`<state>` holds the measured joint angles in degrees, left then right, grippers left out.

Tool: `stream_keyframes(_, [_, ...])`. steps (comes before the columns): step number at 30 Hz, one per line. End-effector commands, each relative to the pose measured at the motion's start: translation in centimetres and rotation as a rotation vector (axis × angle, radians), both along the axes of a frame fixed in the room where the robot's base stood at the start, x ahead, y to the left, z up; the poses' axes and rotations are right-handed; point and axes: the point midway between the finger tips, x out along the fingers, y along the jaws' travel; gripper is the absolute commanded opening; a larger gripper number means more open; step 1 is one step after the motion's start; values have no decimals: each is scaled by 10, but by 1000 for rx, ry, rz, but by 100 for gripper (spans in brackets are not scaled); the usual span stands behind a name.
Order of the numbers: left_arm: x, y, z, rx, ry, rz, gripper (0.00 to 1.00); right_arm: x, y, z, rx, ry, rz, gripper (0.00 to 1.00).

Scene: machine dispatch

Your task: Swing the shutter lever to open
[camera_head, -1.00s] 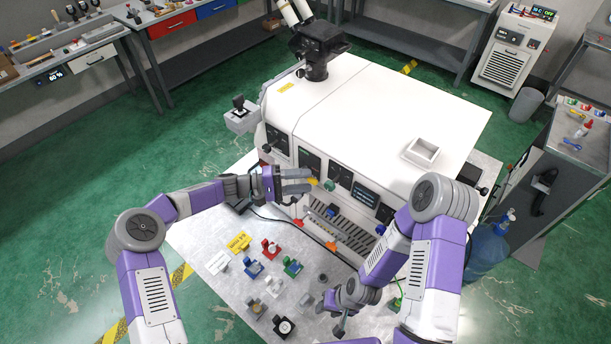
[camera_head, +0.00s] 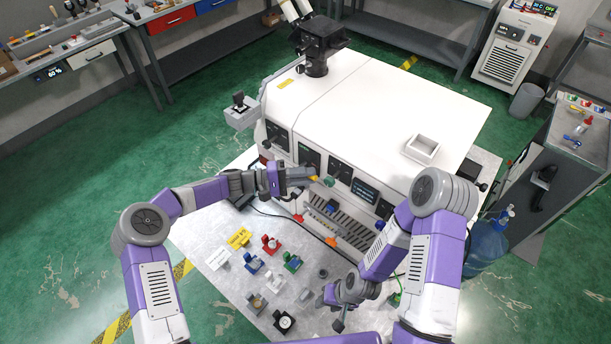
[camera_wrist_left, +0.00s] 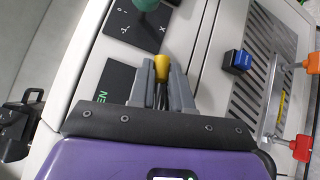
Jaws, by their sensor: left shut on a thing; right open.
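The shutter lever has a yellow tip (camera_wrist_left: 162,68), which shows between the fingers of my left gripper (camera_wrist_left: 162,88) in the left wrist view. My left gripper (camera_head: 312,176) is shut on it at the front face of the white machine (camera_head: 370,100). The fingers hide most of the lever's shaft. A dark label (camera_wrist_left: 115,85) ending in green letters "EN" lies beside the fingers. My right gripper (camera_head: 338,318) is open, low over the front of the table, away from the lever.
A green knob (camera_wrist_left: 146,4) on a dark plate is close to the left fingers. A blue button (camera_wrist_left: 238,62) and a rail with orange and red clamps (camera_wrist_left: 302,148) lie to the right. Several coloured mounts, including a red one (camera_head: 270,243), stand on the metal table (camera_head: 215,262).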

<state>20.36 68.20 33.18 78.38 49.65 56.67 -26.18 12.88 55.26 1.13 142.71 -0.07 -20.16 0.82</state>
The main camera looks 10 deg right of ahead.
Motion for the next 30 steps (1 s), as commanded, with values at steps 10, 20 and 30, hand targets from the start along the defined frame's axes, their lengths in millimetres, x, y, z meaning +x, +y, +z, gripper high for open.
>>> stream_keyframes(10, [1, 1, 1, -122, 118, -2, 0, 0, 0, -30, 0, 0, 0, 42])
stream_keyframes(20, [5, 5, 11, -336, 335, -3, 0, 0, 0, -63, 0, 0, 0, 42])
stream_keyframes(30, [11, 12, 21, -565, 566, -1, 0, 0, 0, -76, 0, 0, 0, 42])
